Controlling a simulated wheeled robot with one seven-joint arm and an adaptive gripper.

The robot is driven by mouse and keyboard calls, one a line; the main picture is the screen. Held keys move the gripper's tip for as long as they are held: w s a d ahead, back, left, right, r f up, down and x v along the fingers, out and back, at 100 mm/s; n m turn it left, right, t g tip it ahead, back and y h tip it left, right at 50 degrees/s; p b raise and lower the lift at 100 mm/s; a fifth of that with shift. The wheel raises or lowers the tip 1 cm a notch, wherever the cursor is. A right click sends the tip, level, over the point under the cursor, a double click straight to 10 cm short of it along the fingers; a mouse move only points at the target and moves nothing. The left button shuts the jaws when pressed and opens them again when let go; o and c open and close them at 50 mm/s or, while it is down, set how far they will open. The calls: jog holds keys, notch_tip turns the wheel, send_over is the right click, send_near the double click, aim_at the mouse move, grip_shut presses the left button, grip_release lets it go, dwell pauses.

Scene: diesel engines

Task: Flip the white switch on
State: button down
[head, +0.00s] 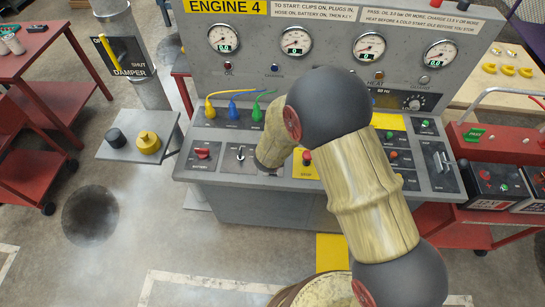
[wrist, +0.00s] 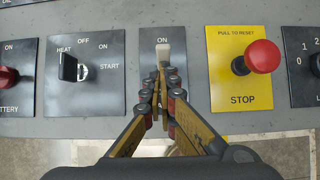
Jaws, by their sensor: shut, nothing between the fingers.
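The white switch (wrist: 163,52) stands on a dark plate (wrist: 146,40) marked ON at the top, in the wrist view. Its white tip shows just below the ON label. I cannot tell for sure which way it is set. My gripper (wrist: 159,78) is shut and empty, its fingertips together just below the white tip in the picture, over the same plate. They look very close to the switch; whether they touch it I cannot tell. The fingers cover the lower part of the plate. In the head view my arm hides the switch.
Left of the plate is a black key switch (wrist: 68,67) marked HEAT, OFF, ON, START. Right is a red STOP button (wrist: 262,56) on a yellow plate, standing out. A red battery knob (wrist: 8,77) is further left. Gauges (head: 224,39) line the upright panel behind.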

jog(key=shift+r, duration=0.15)
jog(key=shift+r+p, duration=0.6)
jog(key=shift+r, duration=0.1)
jog(key=shift+r+p, duration=0.4)
jog(key=shift+r, duration=0.05)
jog(key=w+r+p+v, duration=0.1)
jog(key=p+v, duration=0.6)
jog(key=v, duration=0.2)
jog(key=shift+w, duration=0.25)
